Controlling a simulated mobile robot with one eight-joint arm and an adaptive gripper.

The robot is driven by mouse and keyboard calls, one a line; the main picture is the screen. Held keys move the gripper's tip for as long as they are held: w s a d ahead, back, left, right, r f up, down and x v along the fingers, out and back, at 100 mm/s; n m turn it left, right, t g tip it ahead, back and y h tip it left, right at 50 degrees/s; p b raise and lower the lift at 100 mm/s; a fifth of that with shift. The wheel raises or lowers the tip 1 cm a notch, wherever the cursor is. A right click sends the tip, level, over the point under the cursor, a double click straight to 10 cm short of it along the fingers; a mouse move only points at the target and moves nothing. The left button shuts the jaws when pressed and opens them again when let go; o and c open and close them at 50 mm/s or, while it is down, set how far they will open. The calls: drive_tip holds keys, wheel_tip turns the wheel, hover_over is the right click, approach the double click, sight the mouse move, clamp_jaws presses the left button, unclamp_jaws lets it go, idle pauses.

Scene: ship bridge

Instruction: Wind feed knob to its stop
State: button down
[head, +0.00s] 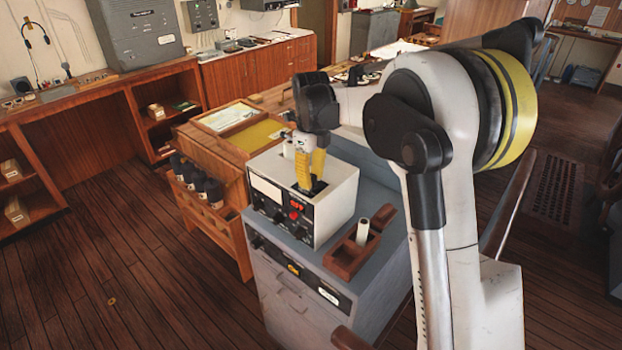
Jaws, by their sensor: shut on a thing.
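A white instrument box (335,207) with a black front panel and a red lit display stands on a grey cabinet. My gripper (310,186) points down from above, its yellow fingers at the top of the box. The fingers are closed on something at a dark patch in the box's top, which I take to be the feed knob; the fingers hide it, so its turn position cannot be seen. A small red part (294,215) shows on the front panel.
A wooden holder (348,257) with a white cylinder (362,232) stands on the grey cabinet (300,300), right of the box. A wooden desk with a yellow-green panel (257,135) and a rack of dark bottles (214,190) is to the left.

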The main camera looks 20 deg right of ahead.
sight(311, 177)
drive_tip(key=shift+m, duration=0.5)
drive_tip(key=c, duration=1.1)
unclamp_jaws()
drive_tip(key=shift+o, duration=0.2)
drive_tip(key=shift+r, duration=0.1)
wheel_tip(311, 177, up, 12)
drive_tip(key=shift+s, duration=0.1)
